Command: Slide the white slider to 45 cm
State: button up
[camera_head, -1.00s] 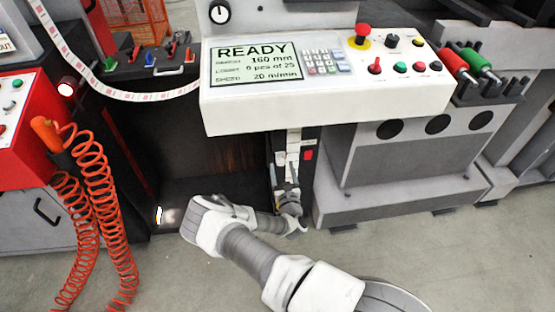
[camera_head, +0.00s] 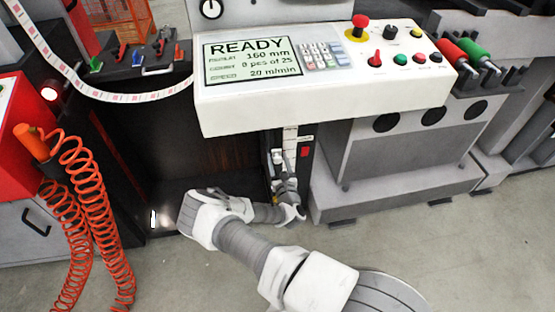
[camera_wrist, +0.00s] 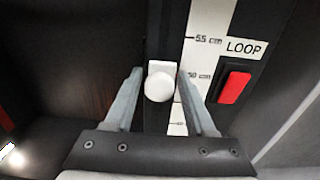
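The white slider (camera_wrist: 159,85) is a round knob on a pale plate, set on a dark vertical rail left of a white scale strip (camera_wrist: 209,25). In the wrist view it is beside the strip a little below the 50 cm mark; a lower label is partly hidden by the right finger. My gripper (camera_wrist: 159,73) is open, with one finger on each side of the knob. A gap shows on the left; contact on the right is unclear. In the head view my gripper (camera_head: 281,172) is low under the control panel, by the rail.
A red rocker switch (camera_wrist: 235,87) under a LOOP label is just right of the scale. The control panel (camera_head: 320,105) overhangs the rail. A grey cabinet (camera_head: 400,160) stands to the right, and orange coiled hoses (camera_head: 90,200) hang at the left.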

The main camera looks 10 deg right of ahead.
grip_shut()
jog(key=shift+a, duration=0.1)
jog(key=shift+a, duration=0.2)
dwell(0.8)
